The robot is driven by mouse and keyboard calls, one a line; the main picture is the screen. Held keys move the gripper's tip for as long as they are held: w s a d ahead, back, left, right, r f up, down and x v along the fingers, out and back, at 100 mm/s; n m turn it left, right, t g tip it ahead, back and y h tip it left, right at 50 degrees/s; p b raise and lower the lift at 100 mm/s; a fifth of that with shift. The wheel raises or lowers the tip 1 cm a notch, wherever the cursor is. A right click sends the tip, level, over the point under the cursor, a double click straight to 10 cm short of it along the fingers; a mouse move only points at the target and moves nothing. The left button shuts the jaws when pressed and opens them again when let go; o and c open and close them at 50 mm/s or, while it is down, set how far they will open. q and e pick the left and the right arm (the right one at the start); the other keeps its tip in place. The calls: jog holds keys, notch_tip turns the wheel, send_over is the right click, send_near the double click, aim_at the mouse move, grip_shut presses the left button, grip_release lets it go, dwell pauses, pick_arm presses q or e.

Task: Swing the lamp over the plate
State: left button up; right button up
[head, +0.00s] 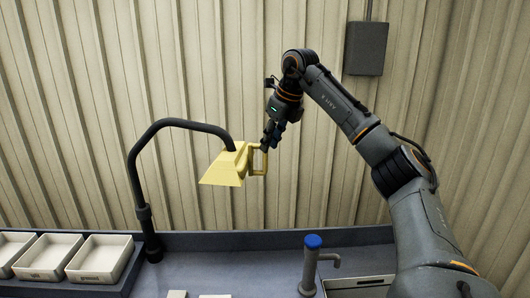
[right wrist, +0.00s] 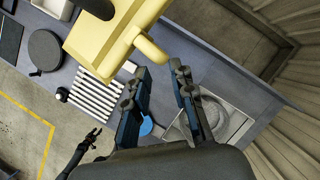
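The lamp has a yellow shade (head: 225,167) on a black curved arm (head: 176,124) rising from a post at the counter's left. A yellow handle (head: 265,160) sticks out from the shade's right side. My right gripper (head: 268,138) is at the handle's upper end. In the right wrist view my right gripper (right wrist: 160,74) has its fingers apart, with the handle (right wrist: 150,48) just beyond the tips and not clearly between them. A dark round plate (right wrist: 45,50) lies on the counter, left of the shade. My left gripper (right wrist: 95,134) shows small, apparently open and empty.
White trays (head: 100,258) stand at the counter's left. A blue-topped tap (head: 312,243) stands beside a sink basin (right wrist: 240,125). White slats (right wrist: 95,95) lie between plate and tap. A grey box (head: 366,48) hangs on the corrugated wall.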

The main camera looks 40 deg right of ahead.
aim_at(265, 168)
jog(key=x, duration=0.3)
jog(key=p+x, duration=0.1)
jog(key=x, duration=0.1)
jog(key=shift+w+d+r, duration=0.1)
jog(key=shift+d, duration=0.25)
jog(key=shift+w+a+f, duration=0.1)
jog(key=shift+a+f, duration=0.05)
jog(key=shift+f, duration=0.2)
pick_arm(q)
jog(key=shift+w+d+r, duration=0.7)
jog(key=shift+w+r, duration=0.25)
jog(key=shift+w, duration=0.1)
pick_arm(e)
jog(key=shift+f, duration=0.1)
pick_arm(q)
jog(key=shift+s, duration=0.1)
pick_arm(e)
grip_shut()
pick_arm(q)
jog(key=shift+s+a, duration=0.2)
